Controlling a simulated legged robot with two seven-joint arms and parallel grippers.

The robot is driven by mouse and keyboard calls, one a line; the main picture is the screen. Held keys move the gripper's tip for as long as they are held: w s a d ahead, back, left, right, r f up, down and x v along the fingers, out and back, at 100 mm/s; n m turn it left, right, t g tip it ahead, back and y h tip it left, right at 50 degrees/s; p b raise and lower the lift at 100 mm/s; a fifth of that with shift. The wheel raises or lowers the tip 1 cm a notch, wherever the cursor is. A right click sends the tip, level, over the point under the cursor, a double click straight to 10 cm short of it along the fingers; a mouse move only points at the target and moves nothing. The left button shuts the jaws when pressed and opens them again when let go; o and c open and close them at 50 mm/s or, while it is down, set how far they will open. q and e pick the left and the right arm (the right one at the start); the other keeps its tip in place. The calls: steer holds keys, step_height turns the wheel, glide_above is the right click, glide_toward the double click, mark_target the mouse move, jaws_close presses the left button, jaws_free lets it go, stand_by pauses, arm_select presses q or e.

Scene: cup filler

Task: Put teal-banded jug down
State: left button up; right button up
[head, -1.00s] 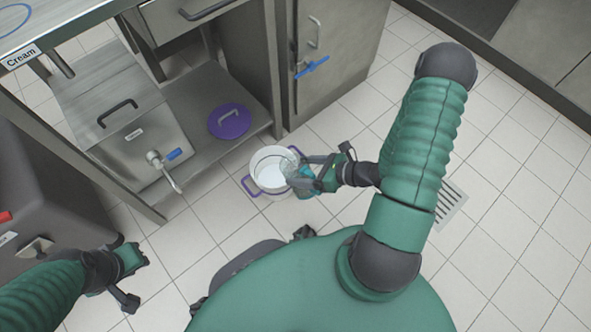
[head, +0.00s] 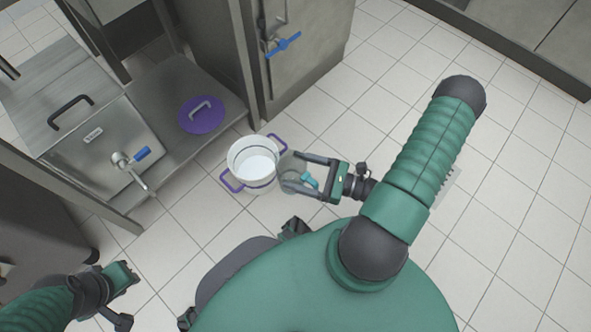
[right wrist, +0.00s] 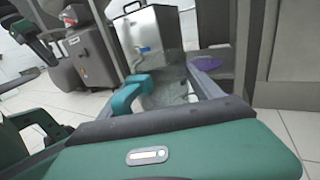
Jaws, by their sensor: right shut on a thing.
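The teal-banded jug (head: 289,172) is clear, with a teal handle, and shows beside the white pot in the head view. My right gripper (head: 299,174) is shut on it. In the right wrist view the clear jug (right wrist: 172,92) and its teal handle sit between the fingers. The jug is just right of the pot's rim. I cannot tell its height above the floor or whether anything is in it. My left gripper (head: 123,297) is at the lower left, its fingers apart and empty.
A white pot (head: 240,146) with purple handles and white contents stands on the tiled floor. A purple lid (head: 201,114) lies on the low shelf. A steel dispenser (head: 75,140) with a blue-handled tap is at left. Clear floor (head: 390,90) lies to the right.

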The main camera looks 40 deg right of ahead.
steer(key=w+r+p, duration=0.1)
steer(key=r+p, duration=0.2)
steer(key=w+a+r+n+g+y+p, duration=0.1)
steer(key=r+p, duration=0.2)
steer(key=r, duration=0.1)
steer(key=w+r+y+p, duration=0.1)
steer(key=w+r+p, duration=0.1)
steer(key=r+p, duration=0.1)
steer(key=shift+a+r+n+g, duration=0.3)
steer(key=shift+a+r+n, duration=0.05)
steer(key=shift+a+n, duration=0.05)
steer(key=w+a+r+n+g+y+p, duration=0.2)
steer(key=w+a+r+p, duration=0.15)
steer(key=r+p, duration=0.35)
steer(key=w+a+r+n+g+y+p, duration=0.1)
steer(key=w+a+r+g+y+p, duration=0.25)
steer(key=r, duration=0.55)
step_height(320, 180, up, 31)
steer(key=m+t+h+p, duration=0.5)
steer(key=t+h+p, duration=0.2)
steer(key=p, duration=3.1)
steer(key=shift+d+h, duration=0.3)
steer(key=shift+h, duration=0.25)
